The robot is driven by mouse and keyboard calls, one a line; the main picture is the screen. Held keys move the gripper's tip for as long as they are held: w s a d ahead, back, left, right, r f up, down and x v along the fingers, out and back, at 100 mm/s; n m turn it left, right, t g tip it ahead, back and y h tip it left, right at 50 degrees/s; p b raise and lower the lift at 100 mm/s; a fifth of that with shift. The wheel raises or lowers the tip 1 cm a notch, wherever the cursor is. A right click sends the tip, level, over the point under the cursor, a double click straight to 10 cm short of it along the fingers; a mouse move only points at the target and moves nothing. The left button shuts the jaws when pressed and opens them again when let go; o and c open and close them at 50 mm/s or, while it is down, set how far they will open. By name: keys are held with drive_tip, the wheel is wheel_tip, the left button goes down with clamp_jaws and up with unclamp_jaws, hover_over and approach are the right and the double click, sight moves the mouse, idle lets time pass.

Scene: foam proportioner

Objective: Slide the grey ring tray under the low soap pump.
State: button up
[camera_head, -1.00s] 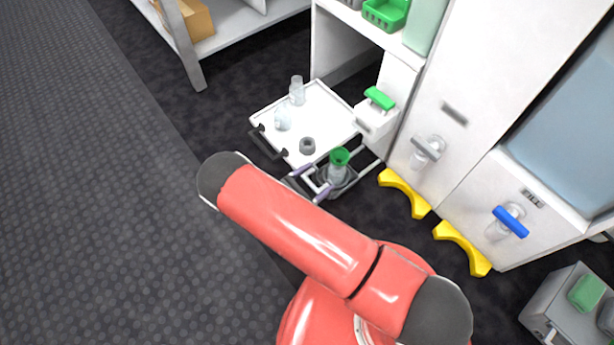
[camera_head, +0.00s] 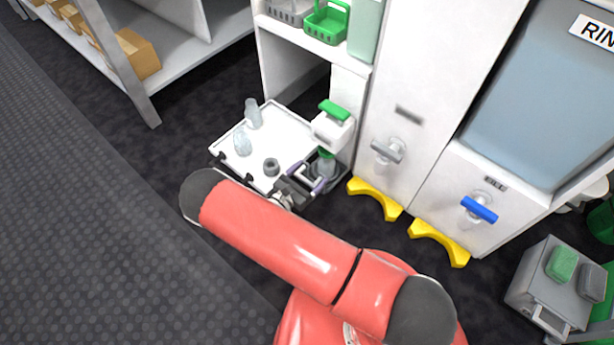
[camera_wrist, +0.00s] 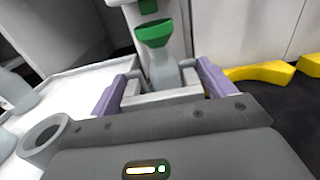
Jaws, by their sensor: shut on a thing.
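The grey tray (camera_head: 333,184) is on the floor at the right of the white drawer, largely hidden by my gripper and the pump. A clear bottle (camera_wrist: 163,75) with a green funnel (camera_wrist: 153,35) stands upright on it. My gripper (camera_head: 305,177), with purple fingers, is shut on the tray, seemingly by a light grey bar (camera_wrist: 160,98). The low white soap pump (camera_head: 332,129) with a green lever (camera_head: 335,109) is just above the bottle. In the wrist view the funnel is below a green pump part (camera_wrist: 148,6); exact alignment is unclear.
A pulled-out white drawer (camera_head: 225,150) to the left holds clear vessels (camera_head: 243,143) and a grey ring (camera_head: 271,167). Yellow floor guides (camera_head: 374,198) lie to the right, below pumps with grey (camera_head: 387,151) and blue levers (camera_head: 479,209). Open floor lies in front.

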drive_tip(key=shift+w+d, duration=0.1)
drive_tip(key=shift+w, duration=0.1)
drive_tip(key=o, duration=1.2)
drive_tip(key=shift+d, duration=0.1)
drive_tip(key=v, duration=0.7)
drive_tip(key=shift+s+a+p, duration=0.25)
drive_tip(key=shift+a+p, duration=0.05)
